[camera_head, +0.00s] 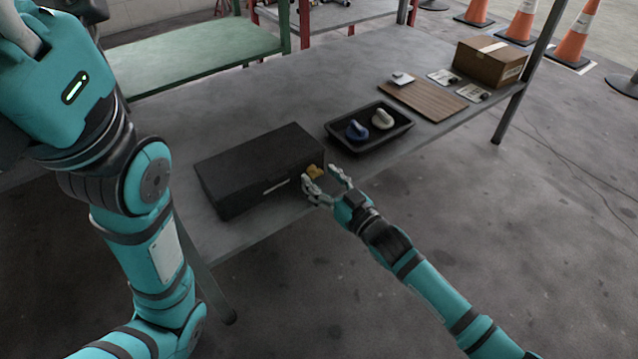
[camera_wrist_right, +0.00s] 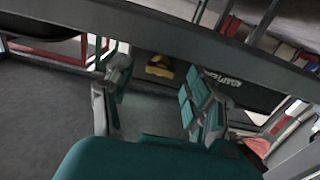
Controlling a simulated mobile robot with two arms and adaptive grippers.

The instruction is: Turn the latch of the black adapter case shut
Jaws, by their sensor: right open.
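The black adapter case (camera_head: 250,162) lies closed on the grey table, near its front edge. Its yellow latch (camera_head: 315,171) is on the front side, towards the right end. My right gripper (camera_head: 322,180) is open and empty, with its fingers pointing at the latch. In the right wrist view the latch (camera_wrist_right: 160,67) shows between the spread fingers (camera_wrist_right: 158,82), a little beyond them, and part of the case's white lettering (camera_wrist_right: 222,78) shows to the right. I cannot tell whether a finger touches the latch. My left arm shows at the left, but its gripper is out of view.
Right of the case is a black tray (camera_head: 340,141) with a blue and a pale piece. Beyond it are a brown board (camera_head: 425,99), small cards and a cardboard box (camera_head: 490,62). A green table (camera_head: 190,60) stands behind. The floor at the front right is clear.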

